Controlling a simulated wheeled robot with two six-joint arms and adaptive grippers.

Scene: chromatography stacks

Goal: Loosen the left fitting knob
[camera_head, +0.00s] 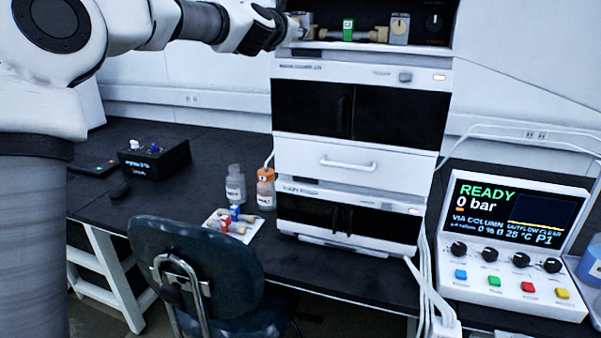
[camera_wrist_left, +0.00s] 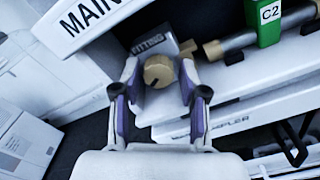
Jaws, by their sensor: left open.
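The left fitting knob (camera_wrist_left: 158,71) is a round brass knob with a dark mark, on a grey block labelled FITTING (camera_wrist_left: 155,40). My left gripper (camera_wrist_left: 158,82) is open, with one purple-padded finger on each side of the knob. I cannot tell whether either finger touches it. In the head view my left gripper (camera_head: 292,32) reaches the left end of the top shelf and mostly hides the knob. The column (camera_wrist_left: 232,42) with a green C2 tag (camera_wrist_left: 269,22) lies right of the knob. My right gripper is not in view.
The right fitting block (camera_head: 399,28) has a similar knob. The stack of white modules (camera_head: 345,155) stands below the shelf. A control console (camera_head: 515,240) reads READY, 0 bar. Bottles (camera_head: 265,190) stand left of the stack, and a chair (camera_head: 195,265) is in front of the bench.

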